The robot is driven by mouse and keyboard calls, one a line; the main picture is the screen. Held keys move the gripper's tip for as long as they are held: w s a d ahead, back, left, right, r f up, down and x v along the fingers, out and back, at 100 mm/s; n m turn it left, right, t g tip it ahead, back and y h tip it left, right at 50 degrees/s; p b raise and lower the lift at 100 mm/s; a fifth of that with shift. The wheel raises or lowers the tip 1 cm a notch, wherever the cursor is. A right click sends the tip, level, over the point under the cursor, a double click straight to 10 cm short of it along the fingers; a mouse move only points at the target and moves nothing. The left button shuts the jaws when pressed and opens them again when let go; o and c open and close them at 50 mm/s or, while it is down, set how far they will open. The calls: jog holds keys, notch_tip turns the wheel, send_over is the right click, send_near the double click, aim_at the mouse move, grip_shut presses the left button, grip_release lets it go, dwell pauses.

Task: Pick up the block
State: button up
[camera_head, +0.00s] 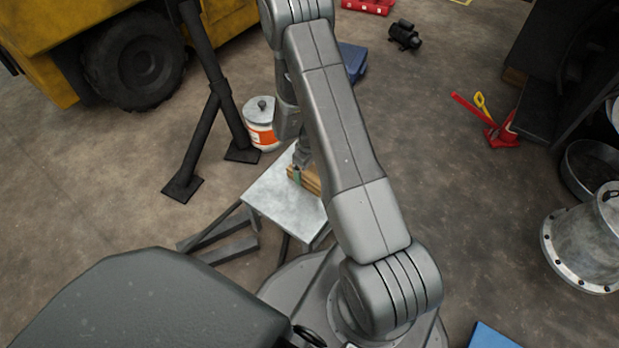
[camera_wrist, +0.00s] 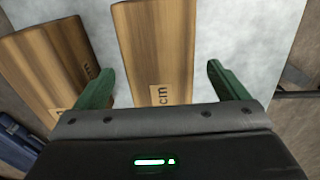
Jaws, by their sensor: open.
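In the wrist view, a light wooden block (camera_wrist: 158,40) with a small printed label ending in "cm" lies between my gripper's (camera_wrist: 159,72) two green fingers. A second, darker-striped wooden block (camera_wrist: 45,68) lies to the left, angled, close to the left finger. In the head view, wooden block edges (camera_head: 311,179) show on the small metal table beside my gripper (camera_head: 297,173), partly hidden by my arm. I cannot tell how far the fingertips are above the tabletop.
The metal table (camera_head: 272,203) has bare surface at its left and front. A white and orange bucket (camera_head: 261,126) and a black stand (camera_head: 223,100) are behind it on the left. A blue box (camera_head: 352,62) is behind my arm.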

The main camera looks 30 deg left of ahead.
notch_tip(320, 180, down, 3)
jog(key=shift+r+b, duration=0.2)
jog(key=shift+b, duration=0.1)
jog(key=shift+r, duration=0.1)
jog(key=c, duration=1.2)
jog(key=shift+c, duration=0.2)
jog(key=shift+r, duration=0.1)
